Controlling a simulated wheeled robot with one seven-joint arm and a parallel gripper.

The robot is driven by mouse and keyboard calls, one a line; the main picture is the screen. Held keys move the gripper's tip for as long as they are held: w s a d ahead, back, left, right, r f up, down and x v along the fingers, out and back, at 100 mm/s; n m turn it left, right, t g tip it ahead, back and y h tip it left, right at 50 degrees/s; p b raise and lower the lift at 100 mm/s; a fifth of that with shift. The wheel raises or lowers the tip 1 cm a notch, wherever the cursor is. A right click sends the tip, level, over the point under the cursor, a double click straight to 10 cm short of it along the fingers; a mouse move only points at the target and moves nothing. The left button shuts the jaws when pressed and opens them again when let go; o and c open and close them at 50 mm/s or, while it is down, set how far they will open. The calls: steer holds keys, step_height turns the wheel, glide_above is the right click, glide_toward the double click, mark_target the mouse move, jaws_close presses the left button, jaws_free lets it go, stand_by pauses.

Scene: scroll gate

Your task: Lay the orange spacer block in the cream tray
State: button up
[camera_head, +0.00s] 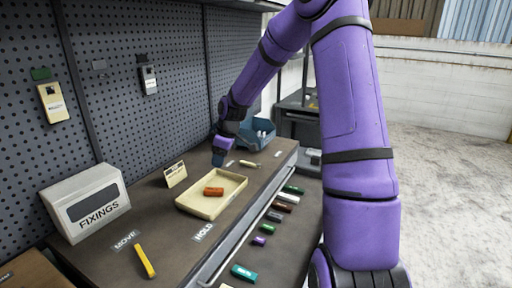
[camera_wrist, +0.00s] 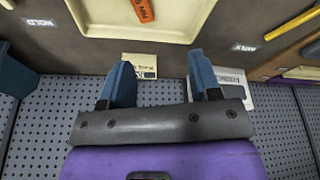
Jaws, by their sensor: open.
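The orange spacer block (camera_head: 213,191) lies inside the cream tray (camera_head: 232,205) on the bench. In the wrist view the orange block (camera_wrist: 143,10) also shows at the top, resting on the floor of the cream tray (camera_wrist: 95,27). My gripper (camera_head: 218,158) is beyond the tray in the head view, above the bench and apart from the block. In the wrist view my gripper (camera_wrist: 160,82) has its two blue fingers spread with nothing between them.
A FIXINGS box (camera_head: 88,203), a small card (camera_head: 175,174) and a yellow tool (camera_head: 145,261) stand or lie around the tray. A blue bin (camera_head: 257,135) is at the far end. Several coloured blocks (camera_head: 271,215) lie along the lower right ledge. A pegboard rises behind.

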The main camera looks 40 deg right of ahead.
steer(key=s+a+r+m+h, duration=0.1)
steer(key=s+a+r+m, duration=0.1)
steer(key=s+a+r, duration=0.4)
steer(key=s+a+r+m+t+h, duration=0.1)
steer(key=s+r+m, duration=0.1)
steer(key=s+r, duration=0.7)
steer(key=s+a+r+m+h, duration=0.15)
steer(key=s+a+r, duration=0.3)
steer(key=s, duration=0.45)
steer(key=s+r+m+t+y, duration=0.1)
steer(key=s+r+m, duration=0.1)
steer(key=s, duration=0.9)
steer(key=shift+m, duration=0.45)
steer(key=shift+d+y, duration=0.15)
steer(key=shift+y, duration=0.1)
